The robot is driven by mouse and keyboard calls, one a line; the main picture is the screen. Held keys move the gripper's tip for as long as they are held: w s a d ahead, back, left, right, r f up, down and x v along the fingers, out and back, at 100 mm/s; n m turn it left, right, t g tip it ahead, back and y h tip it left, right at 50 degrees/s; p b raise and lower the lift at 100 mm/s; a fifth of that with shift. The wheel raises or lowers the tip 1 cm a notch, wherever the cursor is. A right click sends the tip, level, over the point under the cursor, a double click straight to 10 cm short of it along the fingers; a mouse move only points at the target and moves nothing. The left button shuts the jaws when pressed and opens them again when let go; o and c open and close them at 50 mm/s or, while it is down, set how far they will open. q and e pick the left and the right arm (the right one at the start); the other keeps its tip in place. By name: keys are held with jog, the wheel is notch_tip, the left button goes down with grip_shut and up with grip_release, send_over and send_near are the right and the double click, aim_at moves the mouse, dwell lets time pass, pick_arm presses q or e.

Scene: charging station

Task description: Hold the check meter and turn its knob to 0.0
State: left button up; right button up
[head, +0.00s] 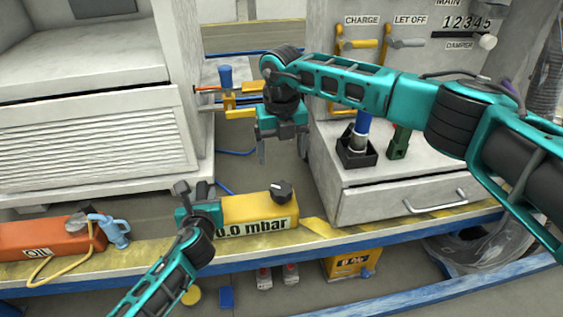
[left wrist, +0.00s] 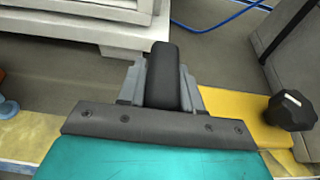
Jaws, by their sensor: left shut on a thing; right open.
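The check meter (head: 262,209) is a yellow box on the bench ledge, with a white label on its front. The label reads "0.0 mbar", its left edge partly covered by my gripper. A black knob (head: 281,191) with a white mark sits on top at the right; it also shows in the left wrist view (left wrist: 290,110). My left gripper (head: 207,204) is shut at the meter's left end; in the left wrist view a black bar (left wrist: 162,78) stands between its grey fingers. My right gripper (head: 283,148) is open and empty, pointing down above the knob, apart from it.
A yellow box (head: 350,263) sits below the ledge.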

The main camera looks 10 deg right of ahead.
pick_arm(q)
jog(key=o, duration=1)
